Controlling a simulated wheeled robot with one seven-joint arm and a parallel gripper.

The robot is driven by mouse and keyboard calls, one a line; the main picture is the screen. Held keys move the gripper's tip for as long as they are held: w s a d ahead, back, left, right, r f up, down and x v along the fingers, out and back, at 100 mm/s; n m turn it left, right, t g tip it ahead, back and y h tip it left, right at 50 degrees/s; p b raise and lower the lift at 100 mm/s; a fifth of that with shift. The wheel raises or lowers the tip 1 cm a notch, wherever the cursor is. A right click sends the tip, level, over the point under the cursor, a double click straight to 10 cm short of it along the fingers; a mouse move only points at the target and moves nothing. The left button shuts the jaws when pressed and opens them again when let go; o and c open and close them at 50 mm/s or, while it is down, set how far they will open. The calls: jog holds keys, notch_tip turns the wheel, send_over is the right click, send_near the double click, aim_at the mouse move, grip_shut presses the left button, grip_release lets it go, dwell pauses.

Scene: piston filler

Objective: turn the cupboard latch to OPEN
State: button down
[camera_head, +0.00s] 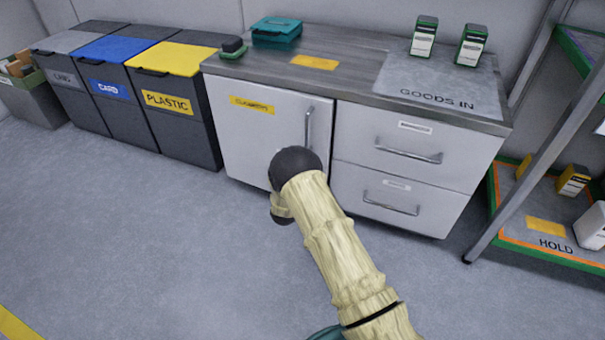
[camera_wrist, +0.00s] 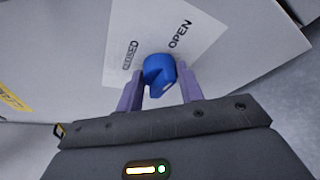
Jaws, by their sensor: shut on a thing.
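The blue cupboard latch knob (camera_wrist: 159,75) sits on a pale label plate (camera_wrist: 150,32) in the wrist view. The plate reads OPEN at the upper right, with a smaller dark-framed word at the left that I cannot read surely. My gripper (camera_wrist: 160,88) has its two purple fingers on either side of the knob and is shut on it. The cupboard door (camera_head: 265,130) is white, with an upright bar handle (camera_head: 308,127), and looks closed in the head view. There my arm hides the latch and my gripper.
Two drawers with bar handles (camera_head: 408,155) adjoin the door on the right. Grey, blue and yellow-lidded bins (camera_head: 180,100) stand at the left. A metal rack (camera_head: 520,160) stands at the right. The floor (camera_head: 130,240) in front is clear.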

jog(key=shift+d, duration=0.1)
dwell(0.3)
jog(key=c, duration=0.9)
grip_release()
jog(key=p+v, duration=0.8)
jog(key=v, duration=0.9)
jog(key=shift+s, duration=0.25)
